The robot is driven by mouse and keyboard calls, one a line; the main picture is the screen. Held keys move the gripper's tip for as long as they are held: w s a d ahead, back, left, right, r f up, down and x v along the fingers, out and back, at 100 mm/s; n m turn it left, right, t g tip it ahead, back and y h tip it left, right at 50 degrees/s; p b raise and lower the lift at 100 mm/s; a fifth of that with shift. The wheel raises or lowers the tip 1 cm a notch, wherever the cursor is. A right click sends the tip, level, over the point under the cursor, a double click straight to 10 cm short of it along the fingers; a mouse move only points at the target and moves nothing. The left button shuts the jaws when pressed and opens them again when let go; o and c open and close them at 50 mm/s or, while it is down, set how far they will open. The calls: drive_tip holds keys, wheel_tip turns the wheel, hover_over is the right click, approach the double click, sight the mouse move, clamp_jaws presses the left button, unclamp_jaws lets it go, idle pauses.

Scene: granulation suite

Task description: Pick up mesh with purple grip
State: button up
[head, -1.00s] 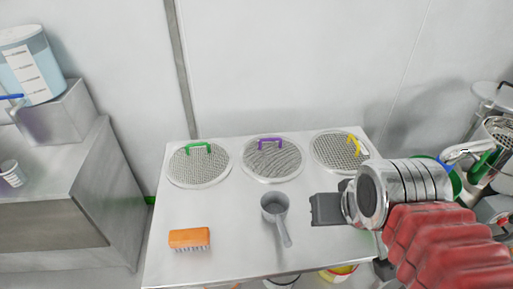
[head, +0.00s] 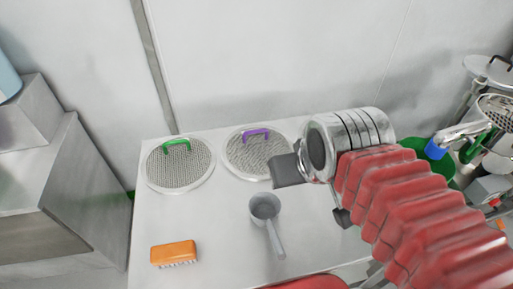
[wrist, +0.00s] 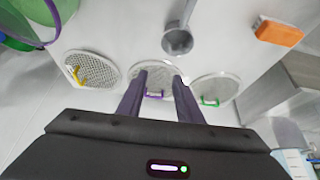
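The mesh with purple grip (head: 258,155) is a round metal sieve lying flat on the steel table, its purple handle at the far edge. It also shows in the wrist view (wrist: 157,77), with the purple handle between my two fingers in the picture. My gripper (wrist: 158,80) is open and empty, with its fingers spread and pointing toward this mesh. In the head view my gripper (head: 277,172) is a dark block above the table, overlapping the mesh's right edge. Contact with the mesh is not visible.
The green-grip mesh (head: 180,165) lies left of the purple one. The yellow-grip mesh (wrist: 92,68) is hidden behind my arm in the head view. A grey scoop (head: 265,207) and orange brush (head: 174,253) lie nearer the front. A wall stands behind the table.

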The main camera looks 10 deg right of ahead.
drive_tip(key=w+r+m+g, duration=0.35)
drive_tip(key=w+m, duration=0.55)
drive_tip(key=w, duration=0.9)
drive_tip(key=w+f+m+g, duration=0.1)
drive_tip(key=w+f+m, duration=0.3)
drive_tip(key=w, duration=0.4)
drive_tip(key=w+f+m+g, duration=0.1)
drive_tip(key=w+f+m, duration=0.3)
drive_tip(key=w, duration=0.4)
drive_tip(key=shift+f+m, duration=0.4)
drive_tip(key=shift+m, duration=0.1)
drive_tip(key=shift+f, duration=4.3)
